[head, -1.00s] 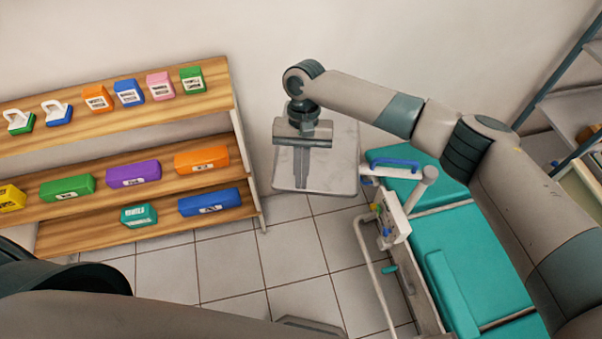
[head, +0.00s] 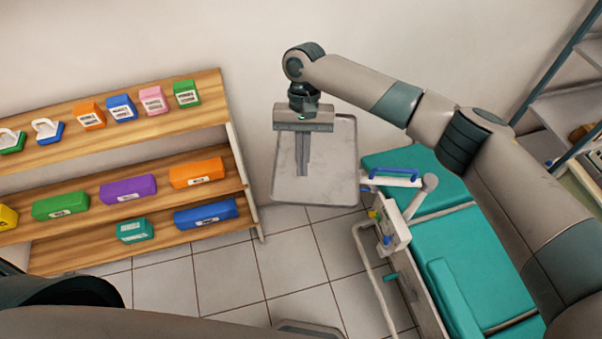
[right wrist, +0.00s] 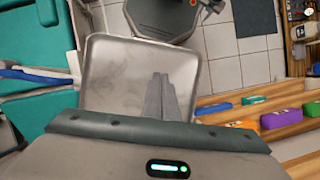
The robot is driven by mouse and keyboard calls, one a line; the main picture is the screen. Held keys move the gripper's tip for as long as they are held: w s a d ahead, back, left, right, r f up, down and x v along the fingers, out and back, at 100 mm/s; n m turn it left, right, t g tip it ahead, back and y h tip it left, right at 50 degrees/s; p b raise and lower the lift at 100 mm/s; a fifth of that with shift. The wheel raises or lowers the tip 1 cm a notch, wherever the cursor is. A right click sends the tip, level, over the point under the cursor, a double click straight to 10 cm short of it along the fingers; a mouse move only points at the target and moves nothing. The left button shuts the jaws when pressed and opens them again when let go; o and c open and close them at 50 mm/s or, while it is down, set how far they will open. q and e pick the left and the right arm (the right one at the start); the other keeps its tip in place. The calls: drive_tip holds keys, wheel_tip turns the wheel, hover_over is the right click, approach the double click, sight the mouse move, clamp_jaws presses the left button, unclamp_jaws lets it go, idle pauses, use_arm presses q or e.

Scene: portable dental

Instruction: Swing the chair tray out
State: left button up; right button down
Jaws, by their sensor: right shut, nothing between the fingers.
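The chair tray (head: 335,185) is a grey metal square with a raised rim. It stands out from the left side of the teal dental chair (head: 455,250), over the floor, near the shelf. A blue handle (head: 393,172) sits on its white arm beside the tray. My right gripper (head: 302,174) is shut and empty, pointing down over the tray; whether it touches cannot be told. In the right wrist view the shut fingers (right wrist: 161,97) lie in front of the tray (right wrist: 115,70). My left gripper is not in view.
A wooden shelf (head: 100,223) with several coloured boxes stands at the left, close to the tray. A white rail and control unit (head: 391,224) run along the chair's side. Bare tiled floor lies between shelf and chair. A metal rack (head: 575,100) stands at the right.

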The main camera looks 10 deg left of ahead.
drive_tip(key=b+v, duration=0.2)
drive_tip(key=v, duration=0.4)
drive_tip(key=shift+w+r, duration=0.2)
drive_tip(key=shift+w, duration=0.05)
drive_tip(key=shift+s, duration=0.15)
